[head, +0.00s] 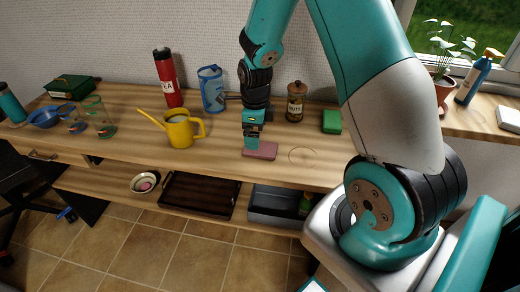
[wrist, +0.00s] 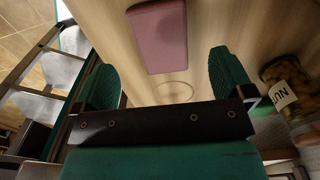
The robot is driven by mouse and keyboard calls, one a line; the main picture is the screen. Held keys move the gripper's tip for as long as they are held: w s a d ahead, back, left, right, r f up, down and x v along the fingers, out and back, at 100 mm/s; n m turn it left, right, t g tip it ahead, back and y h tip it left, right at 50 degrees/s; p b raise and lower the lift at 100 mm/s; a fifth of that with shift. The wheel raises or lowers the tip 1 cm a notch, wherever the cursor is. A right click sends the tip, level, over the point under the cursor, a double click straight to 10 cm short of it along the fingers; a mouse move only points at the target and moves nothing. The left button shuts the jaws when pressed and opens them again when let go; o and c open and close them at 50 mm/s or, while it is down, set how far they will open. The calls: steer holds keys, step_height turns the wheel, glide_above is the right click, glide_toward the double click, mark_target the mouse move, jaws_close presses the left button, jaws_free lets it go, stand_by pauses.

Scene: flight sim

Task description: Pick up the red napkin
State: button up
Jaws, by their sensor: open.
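The red napkin (head: 262,152) lies flat on the wooden desk, a muted pinkish-red rectangle near the front edge. In the wrist view the napkin (wrist: 158,36) shows at the top, beyond the fingertips. My gripper (head: 254,143) points down just above and slightly left of the napkin in the head view, hiding part of its far edge. In the wrist view my gripper (wrist: 168,78) has its two green fingers wide apart with nothing between them. The napkin appears apart from the fingers.
A yellow watering can (head: 180,130) stands left of my gripper. A nut jar (head: 296,102), a green box (head: 331,121) and a blue container (head: 212,90) stand behind. A red bottle (head: 167,78) is at back left. The desk right of the napkin is clear. A dark tray (head: 200,210) sits below.

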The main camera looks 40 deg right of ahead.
mark_target(260, 150)
step_height(260, 150, down, 6)
steer(key=shift+w+a+r+p, duration=0.1)
steer(key=shift+w+r+p, duration=0.1)
steer(key=shift+p, duration=0.1)
steer(key=c, duration=1)
steer(key=shift+r, duration=0.1)
